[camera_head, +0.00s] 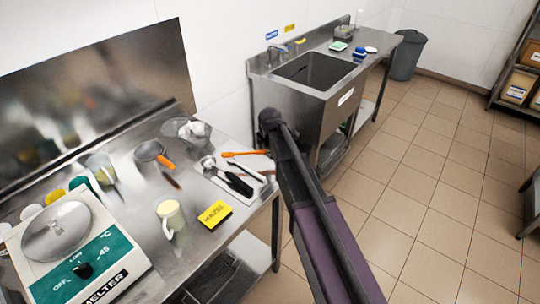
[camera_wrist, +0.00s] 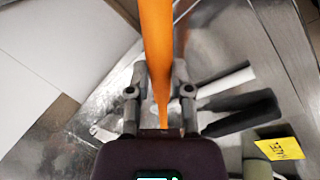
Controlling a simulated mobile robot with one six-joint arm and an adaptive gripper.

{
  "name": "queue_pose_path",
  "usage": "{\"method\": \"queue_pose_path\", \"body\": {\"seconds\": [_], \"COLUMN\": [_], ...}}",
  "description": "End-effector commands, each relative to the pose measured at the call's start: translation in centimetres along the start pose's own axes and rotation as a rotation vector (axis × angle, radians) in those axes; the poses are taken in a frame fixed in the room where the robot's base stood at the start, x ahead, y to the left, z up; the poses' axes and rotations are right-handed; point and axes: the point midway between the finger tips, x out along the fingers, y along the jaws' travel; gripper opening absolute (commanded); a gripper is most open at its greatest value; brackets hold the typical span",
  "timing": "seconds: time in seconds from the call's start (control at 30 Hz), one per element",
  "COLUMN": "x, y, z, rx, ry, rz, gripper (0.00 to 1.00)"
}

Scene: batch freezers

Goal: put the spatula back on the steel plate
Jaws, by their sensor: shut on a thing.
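The orange spatula (camera_wrist: 158,45) runs between the two fingers of my gripper (camera_wrist: 160,92) in the wrist view, and the gripper is shut on it. In the head view the orange spatula (camera_head: 243,153) shows above the far edge of the steel plate (camera_head: 216,181); I cannot tell if it touches anything there. The plate lies near the right end of the steel table and bears tools with black and white handles (camera_head: 238,183). In the head view my arm hides the gripper.
A yellow label card (camera_head: 215,214) and a pale cup (camera_head: 171,217) stand in front of the plate. A pan with an orange handle (camera_head: 150,151) and a clear bowl (camera_head: 189,130) are to its left and behind. A sink unit (camera_head: 318,75) stands beyond the table.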

Motion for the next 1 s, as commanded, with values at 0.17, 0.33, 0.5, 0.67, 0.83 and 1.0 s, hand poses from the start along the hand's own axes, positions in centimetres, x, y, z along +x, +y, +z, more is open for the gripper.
{"method": "queue_pose_path", "body": {"seconds": [0.17, 0.33, 0.5, 0.67, 0.83, 1.0], "x": [0.0, 0.1, 0.6, 2.1, 3.4, 3.9], "y": [0.0, 0.1, 1.4, 0.7, 0.3, 0.2], "z": [0.0, 0.1, 0.3, 0.3, 0.3, 0.3], "rx": [0.0, 0.0, 0.001, 0.0, 0.0, 0.001], "ry": [0.0, 0.0, 0.0, 0.0, 0.0, 0.0], "rz": [0.0, 0.0, 0.0, 0.0, 0.0, 0.0], "gripper": [0.0, 0.0, 0.0, 0.0, 0.0, 0.0]}}
